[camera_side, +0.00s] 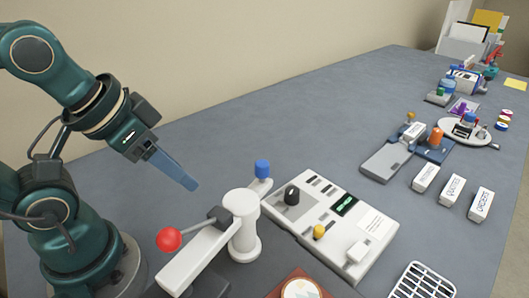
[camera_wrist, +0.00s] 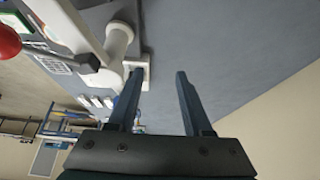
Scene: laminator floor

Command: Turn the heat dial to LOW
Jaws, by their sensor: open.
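A white control panel (camera_side: 371,199) lies on the grey table right of centre in the side view. A black knob (camera_side: 291,195), which looks like the heat dial, stands on a grey plate at its left part. Its setting and any LOW mark are too small to read. A small yellow knob (camera_side: 319,231) and a lit green display (camera_side: 345,205) are also on the panel. My gripper (camera_side: 193,187) is open and empty above the table, left of the panel and apart from it. Its two fingers (camera_wrist: 158,73) show spread in the wrist view, with nothing between them.
A white post (camera_side: 243,225) with an arm and a red ball (camera_side: 168,239) stands between my gripper and the panel. A blue-capped piece (camera_side: 262,169) is behind it. White labelled blocks (camera_side: 453,190) lie at right. The table behind the panel is clear.

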